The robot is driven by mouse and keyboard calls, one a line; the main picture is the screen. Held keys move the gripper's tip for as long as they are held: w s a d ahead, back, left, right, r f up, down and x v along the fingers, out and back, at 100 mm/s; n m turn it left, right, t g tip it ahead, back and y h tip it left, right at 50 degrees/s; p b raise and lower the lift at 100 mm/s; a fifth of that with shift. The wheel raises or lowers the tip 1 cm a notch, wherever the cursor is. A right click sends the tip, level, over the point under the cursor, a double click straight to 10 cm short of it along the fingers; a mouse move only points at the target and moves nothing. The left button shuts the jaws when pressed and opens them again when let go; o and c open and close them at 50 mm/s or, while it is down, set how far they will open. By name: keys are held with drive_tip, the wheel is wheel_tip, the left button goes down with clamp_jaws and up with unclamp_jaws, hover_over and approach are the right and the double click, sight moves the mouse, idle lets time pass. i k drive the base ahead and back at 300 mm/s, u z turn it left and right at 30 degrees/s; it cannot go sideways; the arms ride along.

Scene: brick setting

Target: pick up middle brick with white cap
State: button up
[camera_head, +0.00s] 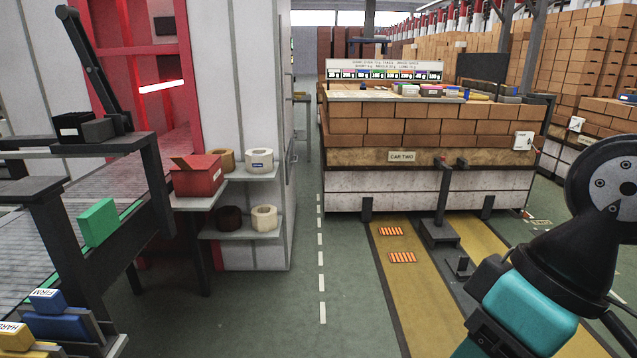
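Several small coloured bricks lie on the pale top of the brick-laden car marked CAR TWO (402,156), far ahead. Among them are a whitish and green piece (409,90), a pink-red one (431,91) and a yellow one (478,96). They are too small to tell which is middle-sized or has a white cap. A sign board (385,73) with a row of coloured labels stands behind them. My arm shows at the right, well short of the car. My gripper is not in view.
At left, a conveyor bench holds a green block (97,222), with blue (47,300) and yellow labelled blocks below. A grey post (441,205) stands before the car. The floor with the dashed line is clear.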

sight(408, 90)
drive_tip(key=i, duration=4.7)
